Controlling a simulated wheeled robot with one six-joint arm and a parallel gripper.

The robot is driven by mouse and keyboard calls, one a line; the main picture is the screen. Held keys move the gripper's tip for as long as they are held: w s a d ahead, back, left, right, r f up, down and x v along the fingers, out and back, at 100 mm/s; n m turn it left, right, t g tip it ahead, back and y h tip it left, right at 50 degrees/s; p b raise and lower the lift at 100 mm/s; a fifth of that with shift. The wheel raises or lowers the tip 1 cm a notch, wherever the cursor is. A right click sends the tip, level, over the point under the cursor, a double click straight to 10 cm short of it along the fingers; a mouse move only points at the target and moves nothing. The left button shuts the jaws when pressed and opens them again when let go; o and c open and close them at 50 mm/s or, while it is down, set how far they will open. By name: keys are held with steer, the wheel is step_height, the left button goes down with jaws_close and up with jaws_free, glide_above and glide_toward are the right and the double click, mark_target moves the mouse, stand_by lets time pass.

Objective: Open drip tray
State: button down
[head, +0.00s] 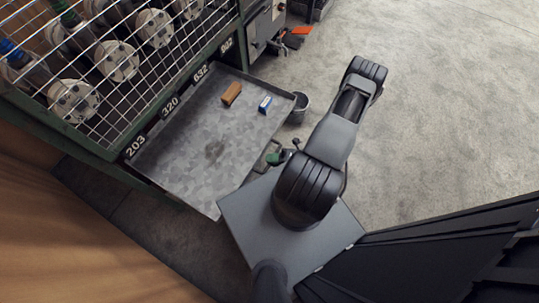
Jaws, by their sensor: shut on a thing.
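The drip tray (185,150) is a wide, shallow grey metal tray with stains. It sticks out from under the green caged rack, with much of its floor showing. My gripper (275,157) is at the tray's front edge, beside my arm, small and partly hidden. It appears shut on the green tray handle (272,158) there. The exact finger contact is too small to make out. A brown block (232,93) and a small blue-and-white box (265,104) lie in the tray.
The green rack (88,143) holds flanged pipes behind white mesh, with numbers along its lower rail. A dark bucket (299,107) stands by the tray's far front corner. A wooden surface (60,245) lies at lower left. Concrete floor (450,120) is open to the right.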

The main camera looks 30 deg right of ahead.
stand_by(0.3)
steer(key=c, duration=1.1)
jaws_free()
steer(key=shift+c, duration=0.2)
steer(key=shift+s, duration=0.1)
steer(key=p+v, duration=0.2)
steer(key=v, duration=1.2)
